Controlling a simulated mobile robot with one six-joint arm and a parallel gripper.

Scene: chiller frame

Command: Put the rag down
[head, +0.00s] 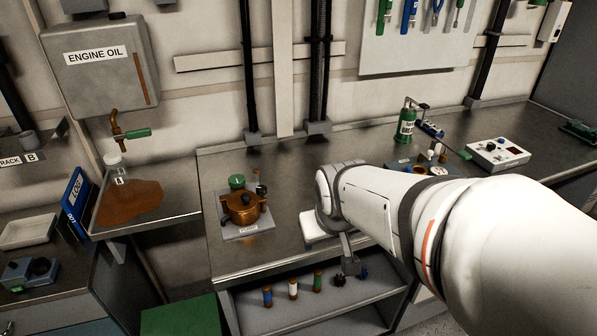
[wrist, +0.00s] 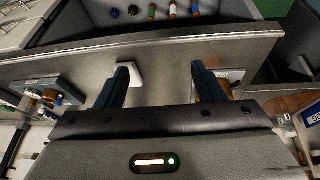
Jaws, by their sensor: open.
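A small white folded piece, which looks like the rag (wrist: 131,73), lies on the metal bench near its front edge in the wrist view. It seems to show in the head view as a white patch (head: 310,226) beside my arm, partly hidden by it. My gripper (wrist: 160,82) is open, its two dark fingers spread apart with nothing held between them. The white piece is by the left finger in the wrist view; I cannot tell whether they touch. In the head view my gripper (head: 350,264) points down at the bench's front edge, largely covered by my arm.
A copper-coloured pump on a plate (head: 243,210) stands on the bench left of my arm. Several coloured cylinders stand on the lower shelf (head: 330,300). A brown spill (head: 130,203) lies below the engine oil tank (head: 100,62). A white control box (head: 497,153) sits at right.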

